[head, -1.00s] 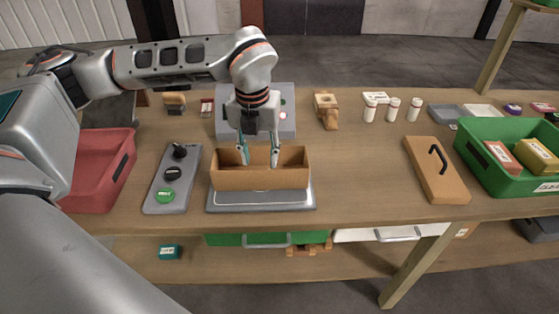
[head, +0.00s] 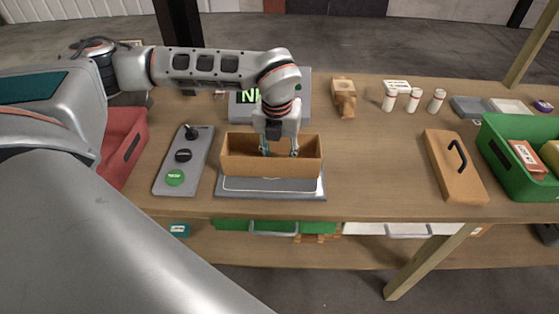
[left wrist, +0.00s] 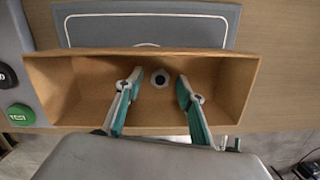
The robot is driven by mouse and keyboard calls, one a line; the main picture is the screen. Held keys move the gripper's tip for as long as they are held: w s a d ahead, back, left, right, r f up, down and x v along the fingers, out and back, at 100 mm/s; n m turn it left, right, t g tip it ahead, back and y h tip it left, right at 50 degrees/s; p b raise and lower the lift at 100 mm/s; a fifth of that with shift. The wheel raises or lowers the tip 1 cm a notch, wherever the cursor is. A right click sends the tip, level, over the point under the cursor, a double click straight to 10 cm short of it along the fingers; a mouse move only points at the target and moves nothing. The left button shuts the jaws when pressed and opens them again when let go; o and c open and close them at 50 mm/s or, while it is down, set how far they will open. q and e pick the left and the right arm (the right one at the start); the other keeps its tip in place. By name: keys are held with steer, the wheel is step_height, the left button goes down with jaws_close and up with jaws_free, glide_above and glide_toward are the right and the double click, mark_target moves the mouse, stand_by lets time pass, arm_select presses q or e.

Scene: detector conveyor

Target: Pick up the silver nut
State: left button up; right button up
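The silver nut (left wrist: 166,79), a small pale ring with a dark hole, lies on the floor of the open brown box (left wrist: 75,90). It is hidden in the head view by the front wall of the box (head: 270,165). My left gripper (head: 280,153) points down into the box in the head view. In the left wrist view its two teal-edged fingers (left wrist: 160,88) are apart, one on each side of the nut. I see clear space between each finger and the nut. My right gripper is in neither view.
The box stands on a grey plate (head: 270,193). A button panel (head: 183,160) is left of it and a grey display unit (head: 243,108) behind it.

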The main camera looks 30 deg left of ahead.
arm_select(q)
jaws_close()
steer(key=shift+r, duration=0.1)
